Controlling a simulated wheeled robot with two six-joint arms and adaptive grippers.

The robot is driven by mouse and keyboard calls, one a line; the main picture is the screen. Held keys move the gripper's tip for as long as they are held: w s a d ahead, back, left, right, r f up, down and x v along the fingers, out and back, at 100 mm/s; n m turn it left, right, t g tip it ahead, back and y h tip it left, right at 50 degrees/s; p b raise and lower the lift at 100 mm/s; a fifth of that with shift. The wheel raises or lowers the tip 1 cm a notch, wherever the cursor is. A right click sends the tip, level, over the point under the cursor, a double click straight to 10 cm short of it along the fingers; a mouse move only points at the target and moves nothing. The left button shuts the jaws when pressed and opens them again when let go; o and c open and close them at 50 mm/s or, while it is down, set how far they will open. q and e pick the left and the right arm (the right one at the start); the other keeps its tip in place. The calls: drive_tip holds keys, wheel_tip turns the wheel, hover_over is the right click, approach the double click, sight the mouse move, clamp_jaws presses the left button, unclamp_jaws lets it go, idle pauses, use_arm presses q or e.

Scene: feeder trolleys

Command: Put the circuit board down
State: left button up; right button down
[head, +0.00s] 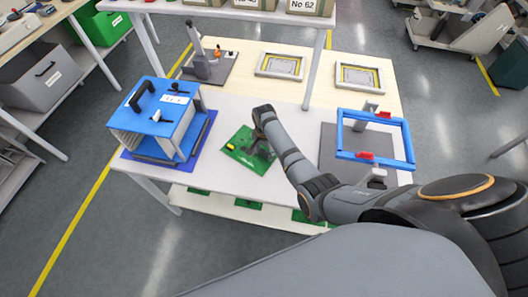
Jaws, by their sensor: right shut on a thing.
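The green circuit board (236,147) is over the middle of the white table (228,113), with a small yellow part on its left side. My right gripper (259,150) is shut on the circuit board from above, at its right part. The wrist and forearm hide some of the board and the fingertips. I cannot tell whether the board touches the table top or is slightly above it. My left gripper is not in view.
A blue-and-white rack (150,146) stands on a blue mat at left. A blue frame fixture (345,135) stands on a grey plate at right. Two yellow-edged trays (262,72) and a grey stand (201,68) are behind. Green boards (248,204) lie on the lower shelf.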

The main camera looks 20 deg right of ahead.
drive_tip(key=c, duration=0.7)
unclamp_jaws()
drive_tip(key=shift+o, duration=0.2)
wheel_tip(320, 180, up, 12)
drive_tip(key=shift+r, duration=0.1)
drive_tip(key=shift+s, duration=0.1)
